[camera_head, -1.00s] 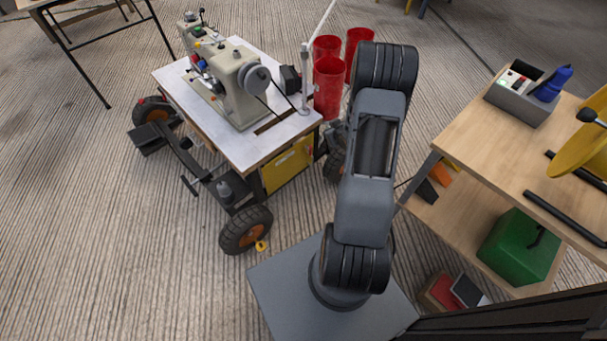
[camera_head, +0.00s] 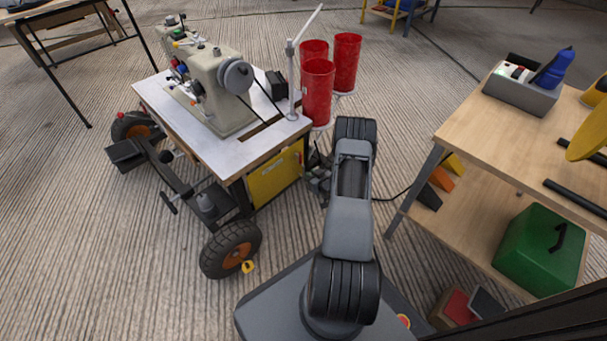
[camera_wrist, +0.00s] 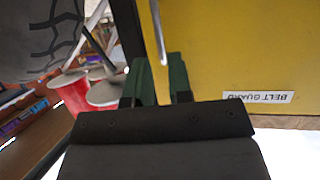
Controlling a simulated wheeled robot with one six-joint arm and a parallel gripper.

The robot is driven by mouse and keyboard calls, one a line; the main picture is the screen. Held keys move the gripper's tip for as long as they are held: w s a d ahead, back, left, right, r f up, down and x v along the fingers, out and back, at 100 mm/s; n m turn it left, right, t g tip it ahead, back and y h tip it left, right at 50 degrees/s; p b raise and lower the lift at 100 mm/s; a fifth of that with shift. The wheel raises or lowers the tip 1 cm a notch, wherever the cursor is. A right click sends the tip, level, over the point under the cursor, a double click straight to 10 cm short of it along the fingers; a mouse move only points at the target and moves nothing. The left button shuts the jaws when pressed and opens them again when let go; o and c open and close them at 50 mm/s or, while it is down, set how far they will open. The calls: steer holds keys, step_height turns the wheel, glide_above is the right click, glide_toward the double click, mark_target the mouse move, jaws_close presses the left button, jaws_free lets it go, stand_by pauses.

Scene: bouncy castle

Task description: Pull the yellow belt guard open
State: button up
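The yellow belt guard (camera_head: 272,182) is an upright panel under the white sewing table's near side. It fills the upper right of the wrist view (camera_wrist: 235,50), with a "BELT GUARD" label on it. A thin metal bar handle (camera_wrist: 157,30) runs along the guard's left edge in the wrist view. My gripper (camera_wrist: 160,62) has green fingers with a gap between them. The bar's lower end appears at the gap; I cannot tell whether it lies between the fingers or touches them. In the head view my gripper (camera_head: 318,183) is close to the guard's right edge, partly hidden by my arm.
A sewing machine (camera_head: 222,85) stands on the white table (camera_head: 240,150), with red cylinders (camera_head: 318,90) behind its right corner. A black wheel (camera_head: 231,249) is at the near left. A wooden workbench (camera_head: 470,125) with a green box (camera_head: 541,250) stands right. Carpet lies between.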

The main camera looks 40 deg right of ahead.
steer(key=shift+b+x, duration=1.1)
steer(key=shift+x, duration=2.05)
steer(key=shift+c, duration=0.4)
jaws_close()
